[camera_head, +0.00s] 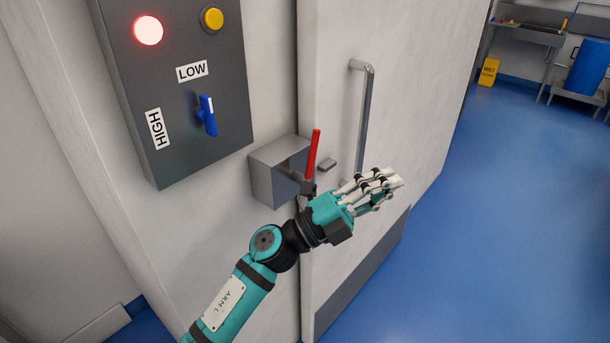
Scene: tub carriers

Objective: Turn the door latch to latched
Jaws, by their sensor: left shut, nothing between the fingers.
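The door latch is a red lever (312,154) with a dark pivot, in front of a grey metal box (272,178) at the door's left edge. The lever points up, tilted slightly right. A small grey block (327,165) is on the door just right of the lever. My left gripper (387,184) is shut and empty, to the right of and below the lever, in front of the door (415,85). Its wrist is close below the lever's pivot; I cannot tell whether they touch. My right gripper is out of view.
A vertical bar handle (367,115) stands on the door above my left gripper. A dark control panel (175,90) with a lit red lamp, yellow button and blue switch is at upper left. Blue floor (510,220) at right is open. A yellow wet-floor sign (488,71) stands far back.

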